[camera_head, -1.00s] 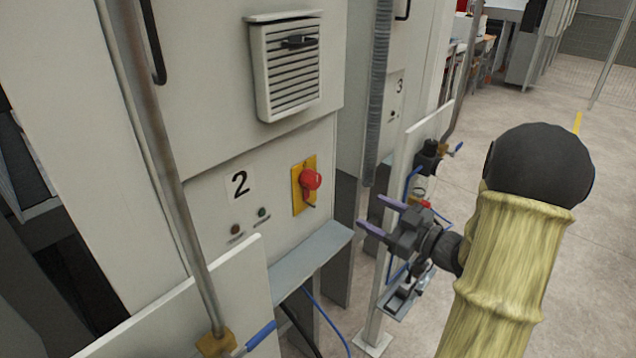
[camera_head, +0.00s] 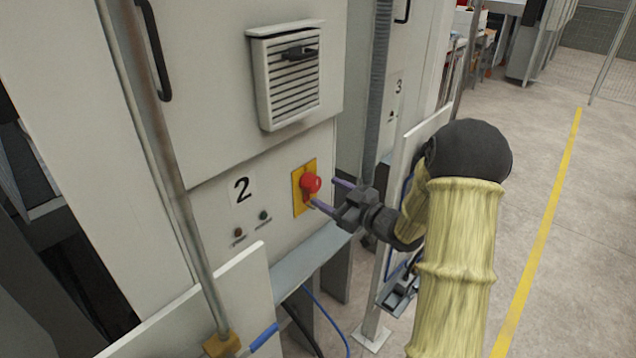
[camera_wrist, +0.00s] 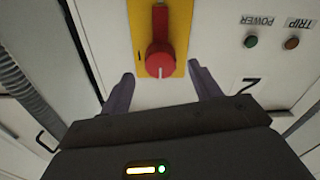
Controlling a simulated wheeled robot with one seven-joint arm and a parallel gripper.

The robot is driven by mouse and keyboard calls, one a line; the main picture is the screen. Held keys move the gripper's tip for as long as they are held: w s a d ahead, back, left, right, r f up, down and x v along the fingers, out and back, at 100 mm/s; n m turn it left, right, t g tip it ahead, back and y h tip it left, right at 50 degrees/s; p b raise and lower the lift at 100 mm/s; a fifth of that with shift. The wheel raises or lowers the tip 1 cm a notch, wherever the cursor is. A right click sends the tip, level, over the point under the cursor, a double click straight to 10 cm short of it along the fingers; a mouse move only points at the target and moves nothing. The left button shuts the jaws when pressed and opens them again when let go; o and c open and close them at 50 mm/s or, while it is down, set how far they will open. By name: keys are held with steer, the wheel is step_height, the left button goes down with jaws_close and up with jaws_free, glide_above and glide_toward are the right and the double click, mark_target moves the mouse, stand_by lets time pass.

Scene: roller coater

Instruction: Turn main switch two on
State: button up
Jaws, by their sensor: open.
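Main switch two is a red rotary knob (camera_head: 311,184) on a yellow plate (camera_head: 298,190), on the cabinet panel marked "2" (camera_head: 242,189). My gripper (camera_head: 328,195) is open, its two purple fingers pointing at the knob from the right, close to it. In the wrist view the red knob (camera_wrist: 160,62) lies ahead between the open fingertips (camera_wrist: 160,82), a little beyond them, and nothing is between the jaws. A white line on the knob points toward the picture's bottom. I cannot tell whether the fingers touch the knob.
Two small indicators sit left of the switch, labelled POWER (camera_wrist: 250,42) and TRIP (camera_wrist: 291,43). A vent box (camera_head: 289,80) is above it and a grey ledge (camera_head: 300,262) below. A vertical pipe (camera_head: 178,170) stands left; a white panel (camera_head: 412,160) stands behind my arm.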

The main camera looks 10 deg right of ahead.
mark_target(317, 187)
steer(key=p+x, duration=0.1)
steer(key=x, duration=0.3)
steer(key=shift+w+a, duration=0.1)
steer(key=shift+w, duration=0.05)
steer(key=c, duration=1)
